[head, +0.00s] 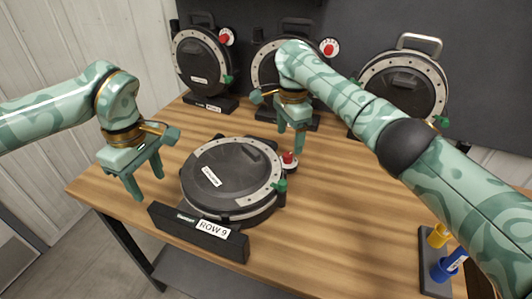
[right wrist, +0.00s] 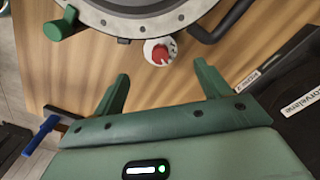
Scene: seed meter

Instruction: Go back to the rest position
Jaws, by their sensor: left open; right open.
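My left gripper (head: 148,186) is open and empty in the head view. It hangs fingers down at the left of the front seed meter (head: 245,190), apart from it. My right gripper (head: 290,140) is open and empty, above the table behind the meter's red knob (head: 288,158). In the right wrist view its two green fingers (right wrist: 162,78) stand apart with nothing between them. The front meter lies flat, with a black lid, grey ring and green latch (head: 280,186), in a black stand labelled ROW 9 (head: 212,228).
The wooden table (head: 330,230) is clear right of the front meter. Upright meters stand along the back: left (head: 200,60), middle (head: 265,70), partly hidden by my right arm, and right (head: 405,85). A dark holder with yellow (head: 438,235) and blue (head: 447,265) tools stands at the right edge.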

